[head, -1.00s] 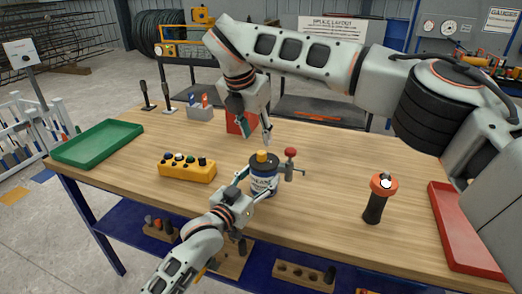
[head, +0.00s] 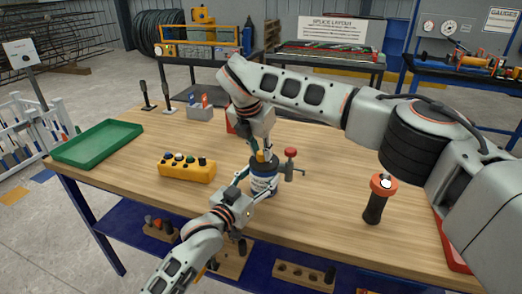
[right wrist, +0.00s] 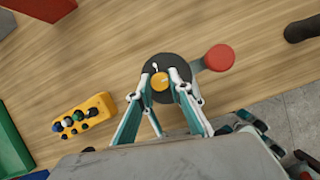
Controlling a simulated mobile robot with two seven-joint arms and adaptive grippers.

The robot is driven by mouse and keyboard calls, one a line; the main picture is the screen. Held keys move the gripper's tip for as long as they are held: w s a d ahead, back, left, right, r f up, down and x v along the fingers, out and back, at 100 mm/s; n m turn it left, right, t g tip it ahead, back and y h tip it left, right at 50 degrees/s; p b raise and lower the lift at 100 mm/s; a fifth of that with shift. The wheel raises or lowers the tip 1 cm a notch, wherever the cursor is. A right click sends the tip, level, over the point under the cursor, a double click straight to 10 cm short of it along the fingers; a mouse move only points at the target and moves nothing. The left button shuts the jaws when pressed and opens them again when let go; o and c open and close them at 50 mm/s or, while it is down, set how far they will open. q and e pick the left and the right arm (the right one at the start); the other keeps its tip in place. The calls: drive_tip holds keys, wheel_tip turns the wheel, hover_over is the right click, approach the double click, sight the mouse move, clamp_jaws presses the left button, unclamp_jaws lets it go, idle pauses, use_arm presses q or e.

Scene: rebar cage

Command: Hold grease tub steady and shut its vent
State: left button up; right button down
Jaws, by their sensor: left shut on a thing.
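The grease tub (head: 263,185) is a dark blue and white can standing upright on the workbench. Its dark round lid (right wrist: 147,65) has a yellow cap (right wrist: 159,82) on top, and a small white piece shows beside the cap. My left gripper (head: 262,188) is shut on the tub's side, low from the front. My right gripper (head: 262,156) points down over the lid. In the right wrist view its fingertips (right wrist: 164,74) stand apart, one on each side of the yellow cap. Whether they touch the cap is hard to see.
A red-topped post (head: 290,163) stands close right of the tub. A yellow button box (head: 187,168) lies left, with a green tray (head: 98,143) beyond. An orange-topped dark handle (head: 377,200) stands right. A red tray lies partly hidden behind my right arm.

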idle(0.4)
drive_tip(key=n+y, duration=0.1)
drive_tip(key=n, duration=0.3)
drive_tip(key=shift+d, duration=0.2)
drive_tip(key=n+y, duration=0.2)
drive_tip(key=n, duration=0.2)
drive_tip(key=shift+w+n, duration=0.1)
drive_tip(key=shift+n, duration=0.2)
drive_tip(key=n+y, duration=0.1)
drive_tip(key=n, duration=0.3)
drive_tip(key=shift+d+g+y, duration=0.15)
drive_tip(key=shift+g+y, duration=0.25)
drive_tip(key=shift+w+n+g+y, duration=0.1)
drive_tip(key=shift+n+g+y, duration=0.25)
drive_tip(key=shift+n, duration=1)
drive_tip(key=shift+w+n+g+y, duration=0.15)
drive_tip(key=shift+n+g, duration=0.3)
drive_tip(key=shift+n, duration=0.9)
drive_tip(key=shift+s, duration=0.15)
drive_tip(key=c, duration=1.8)
unclamp_jaws()
